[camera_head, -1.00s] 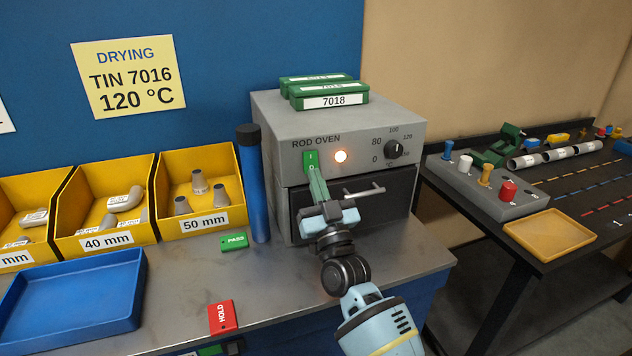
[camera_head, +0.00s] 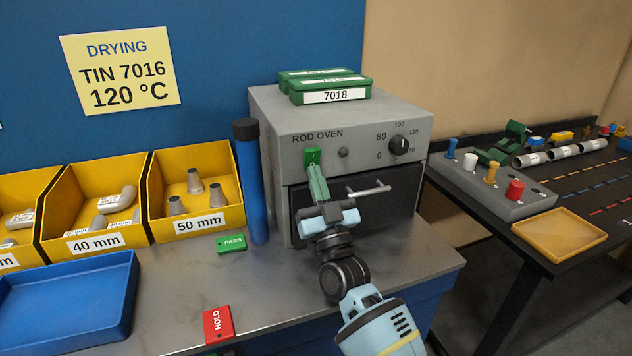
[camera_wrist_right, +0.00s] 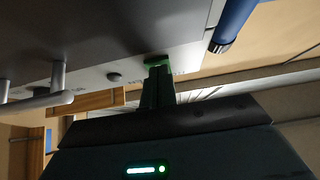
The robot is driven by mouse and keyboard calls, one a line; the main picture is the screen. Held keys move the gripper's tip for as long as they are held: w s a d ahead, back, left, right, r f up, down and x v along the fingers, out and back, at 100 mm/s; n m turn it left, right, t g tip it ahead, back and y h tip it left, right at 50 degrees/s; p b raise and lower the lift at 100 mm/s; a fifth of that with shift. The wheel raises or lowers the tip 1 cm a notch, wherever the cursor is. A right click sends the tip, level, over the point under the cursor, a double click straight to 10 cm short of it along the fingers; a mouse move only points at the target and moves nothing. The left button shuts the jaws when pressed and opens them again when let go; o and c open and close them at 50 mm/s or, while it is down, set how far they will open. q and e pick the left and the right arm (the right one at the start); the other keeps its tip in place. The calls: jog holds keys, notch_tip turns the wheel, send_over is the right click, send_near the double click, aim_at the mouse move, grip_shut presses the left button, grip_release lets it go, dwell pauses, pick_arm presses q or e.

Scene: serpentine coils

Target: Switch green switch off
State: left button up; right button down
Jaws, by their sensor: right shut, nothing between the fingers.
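The green switch (camera_head: 312,155) is on the front of the grey rod oven (camera_head: 360,140), left of a round lamp (camera_head: 343,152) that is dark. My right gripper (camera_head: 316,176) is shut and empty, with its fingertips at the lower part of the switch. In the right wrist view the fingertips (camera_wrist_right: 158,80) reach up to the green switch (camera_wrist_right: 156,59) and hide part of it. Whether they touch it I cannot tell. My left gripper is out of view.
The oven door handle (camera_head: 369,190) sticks out just right of my gripper. A blue tube (camera_head: 251,190) stands left of the oven. Green boxes (camera_head: 330,92) lie on top. A green PASS tag (camera_head: 231,243) and red HOLD tag (camera_head: 218,325) lie on the metal bench.

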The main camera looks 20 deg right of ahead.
jog(key=shift+s+r, duration=0.1)
jog(key=shift+s, duration=0.05)
jog(key=shift+s+f, duration=0.2)
jog(key=shift+f, duration=0.05)
jog(key=b+v, duration=0.1)
jog(key=v, duration=0.6)
jog(key=shift+f, duration=0.15)
